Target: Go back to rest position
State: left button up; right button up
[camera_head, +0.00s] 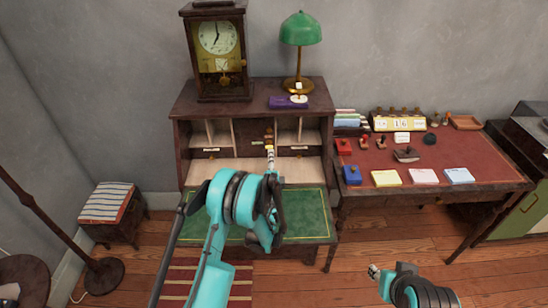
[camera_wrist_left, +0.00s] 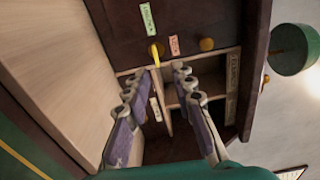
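My left gripper (camera_head: 270,165) is in front of the open writing desk (camera_head: 180,140), with its arm covering part of the green writing surface (camera_head: 308,208). In the left wrist view, its two fingers (camera_wrist_left: 158,85) are spread apart, with nothing visibly held between them. They point toward the desk's compartments and a small drawer with round knobs (camera_wrist_left: 207,44). A thin yellow piece (camera_wrist_left: 155,54) shows beyond the fingertips; I cannot tell what it belongs to. My right gripper (camera_head: 375,271) is low at the bottom right, small and partly out of frame. Its finger state is unclear.
A clock (camera_head: 217,45), a green lamp (camera_head: 300,30) and a purple box (camera_head: 288,102) stand on the desk top. A red-topped table (camera_head: 430,152) with stamps and paper pads is on the right. A striped stool (camera_head: 107,203) is left. Floor shows between them.

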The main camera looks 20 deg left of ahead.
pick_arm(q)
jog(key=s+a+r+n+g+y, duration=0.1)
jog(key=s+a+r+n+g, duration=0.2)
jog(key=s+r+n, duration=0.3)
jog(key=s+a+r+n+g, duration=0.2)
jog(key=s+r+n, duration=0.1)
jog(key=s+r, duration=0.5)
jog(key=s+d+f+n+g+h, duration=0.1)
jog(key=s+d+n+h, duration=0.1)
jog(key=s, duration=0.7)
jog(key=s+d+f+n+g+h, duration=0.2)
jog(key=s+d, duration=0.2)
jog(key=s, duration=0.5)
jog(key=s+d+f+n+g+h, duration=0.1)
jog(key=s+d+n+g+h, duration=0.1)
jog(key=s, duration=0.7)
jog(key=shift+s+d+f, duration=0.2)
jog(key=shift+s+d, duration=0.15)
jog(key=shift+d, duration=0.05)
